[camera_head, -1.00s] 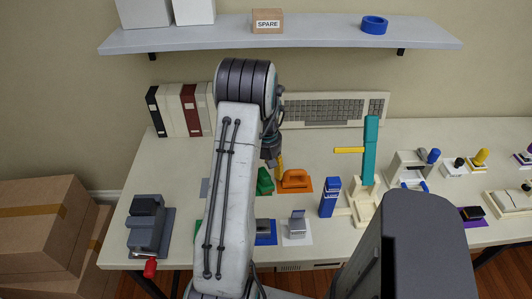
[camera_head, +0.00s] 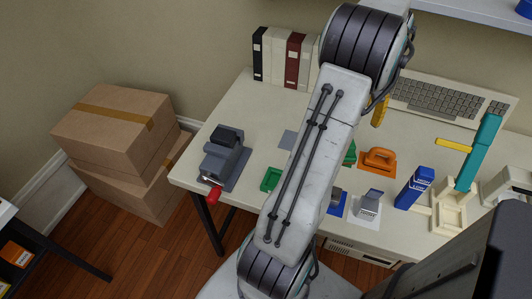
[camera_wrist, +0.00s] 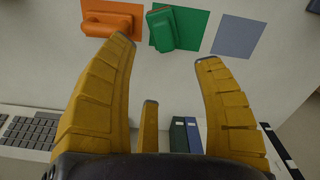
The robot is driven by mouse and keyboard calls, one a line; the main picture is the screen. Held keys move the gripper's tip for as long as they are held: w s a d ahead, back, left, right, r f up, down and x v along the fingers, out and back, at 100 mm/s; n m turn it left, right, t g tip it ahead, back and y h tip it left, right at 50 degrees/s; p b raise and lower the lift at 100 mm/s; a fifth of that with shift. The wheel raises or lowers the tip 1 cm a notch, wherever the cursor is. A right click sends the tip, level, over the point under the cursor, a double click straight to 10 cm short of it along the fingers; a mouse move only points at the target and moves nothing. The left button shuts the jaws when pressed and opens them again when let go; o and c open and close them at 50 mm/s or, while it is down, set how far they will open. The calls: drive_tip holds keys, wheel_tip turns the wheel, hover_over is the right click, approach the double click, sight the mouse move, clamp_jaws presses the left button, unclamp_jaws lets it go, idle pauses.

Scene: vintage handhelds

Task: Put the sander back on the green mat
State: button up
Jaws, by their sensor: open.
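In the wrist view, a green hand tool (camera_wrist: 160,28) lies tilted across the left part of a green mat (camera_wrist: 192,32); its lower end reaches the mat's edge. I cannot tell for certain which of the two is the sander. My gripper (camera_wrist: 165,52) is open and empty, with the green tool beyond its fingertips. In the head view, my arm hides much of the green tool (camera_head: 350,155).
A bare grey mat (camera_wrist: 246,35) lies beside the green one. The keyboard (camera_head: 450,103) and binders (camera_head: 292,58) stand at the back.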

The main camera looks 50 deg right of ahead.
drive_tip(key=w+a+r+n+t+h, duration=0.1)
drive_tip(key=w+a+r+n, duration=0.15)
drive_tip(key=w+a, duration=0.75)
drive_tip(key=w+a+r+n, duration=0.25)
drive_tip(key=w+a, duration=0.55)
drive_tip(key=a, duration=0.4)
drive_tip(key=s+a+n+t, duration=0.1)
drive_tip(key=s+a+n, duration=0.1)
drive_tip(key=a, duration=0.9)
drive_tip(key=s+a+f+n+t+y, duration=0.1)
drive_tip(key=s+a+n, duration=0.1)
drive_tip(key=a, duration=0.9)
drive_tip(key=shift+s+a+f+n, duration=0.15)
drive_tip(key=shift+s+f+n, duration=0.2)
drive_tip(key=shift+s, duration=0.45)
drive_tip(key=shift+r, duration=0.15)
